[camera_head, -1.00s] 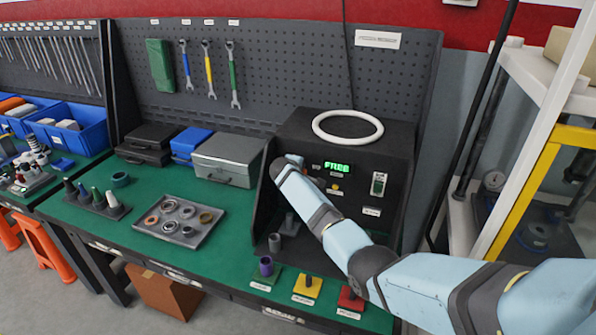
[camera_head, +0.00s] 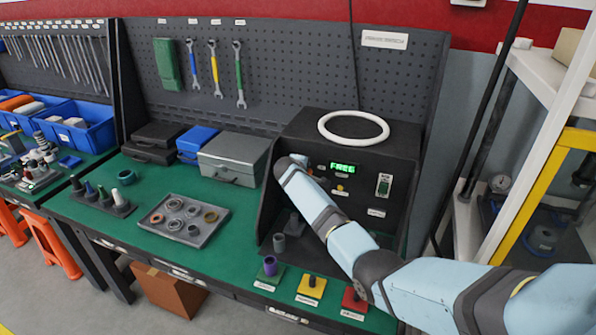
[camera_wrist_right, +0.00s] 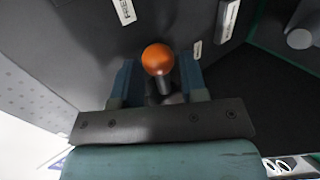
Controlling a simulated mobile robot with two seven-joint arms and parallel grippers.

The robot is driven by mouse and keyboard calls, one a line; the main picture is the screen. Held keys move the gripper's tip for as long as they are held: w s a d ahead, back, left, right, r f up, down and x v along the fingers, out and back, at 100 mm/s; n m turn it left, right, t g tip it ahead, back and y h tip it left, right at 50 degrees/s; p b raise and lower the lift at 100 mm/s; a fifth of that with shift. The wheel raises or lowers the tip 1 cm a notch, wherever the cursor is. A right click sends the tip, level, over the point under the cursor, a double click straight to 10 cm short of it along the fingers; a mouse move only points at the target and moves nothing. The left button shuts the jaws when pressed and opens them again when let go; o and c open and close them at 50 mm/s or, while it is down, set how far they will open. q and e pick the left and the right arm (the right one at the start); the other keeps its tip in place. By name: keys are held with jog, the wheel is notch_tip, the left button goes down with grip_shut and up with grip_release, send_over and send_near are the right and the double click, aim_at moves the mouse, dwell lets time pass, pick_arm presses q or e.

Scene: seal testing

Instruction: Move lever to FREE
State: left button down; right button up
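The test machine (camera_head: 400,143) is a black box on the green bench, and its green display (camera_head: 343,168) reads FREE. The lever's orange ball knob (camera_wrist_right: 158,60) shows in the right wrist view on a dark stem. My right gripper (camera_wrist_right: 160,75) has its two fingers on either side of the knob and stem, with a visible gap on each side; it looks open. A label reading FREE (camera_wrist_right: 124,11) is on the panel beyond the knob. My left gripper is not in view.
A white ring (camera_head: 353,127) lies on top of the machine. A purple piece (camera_head: 270,266) on a green pad, a yellow pad (camera_head: 311,287) and a red pad (camera_head: 354,300) line the bench front. A grey case (camera_head: 233,160) stands left of the machine. A white shelf post (camera_head: 520,160) is at right.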

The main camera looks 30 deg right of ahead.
jog(key=v, duration=1.3)
jog(key=shift+b, duration=0.35)
jog(key=shift+s+d+f, duration=0.1)
jog(key=shift+d, duration=0.05)
jog(key=s+a+f+t+y, duration=0.1)
jog(key=s+a+f+y, duration=0.25)
jog(key=s+f, duration=0.6)
jog(key=s+a+f+t+y, duration=0.15)
jog(key=s+a+f, duration=0.25)
jog(key=s+f, duration=0.5)
jog(key=s+a+f+m+y, duration=0.1)
jog(key=s+a+y, duration=0.1)
jog(key=s, duration=0.6)
jog(key=s+a+f+m+t+y, duration=0.1)
jog(key=s+a, duration=0.3)
jog(key=s, duration=0.5)
jog(key=s+a+f+m+y, duration=0.2)
jog(key=s+a+m+y, duration=0.1)
jog(key=s, duration=0.5)
jog(key=shift+s+a+y, duration=0.2)
jog(key=shift+a+y, duration=0.1)
jog(key=shift+y, duration=0.1)
jog(key=shift+o, duration=0.3)
jog(key=shift+f, duration=0.2)
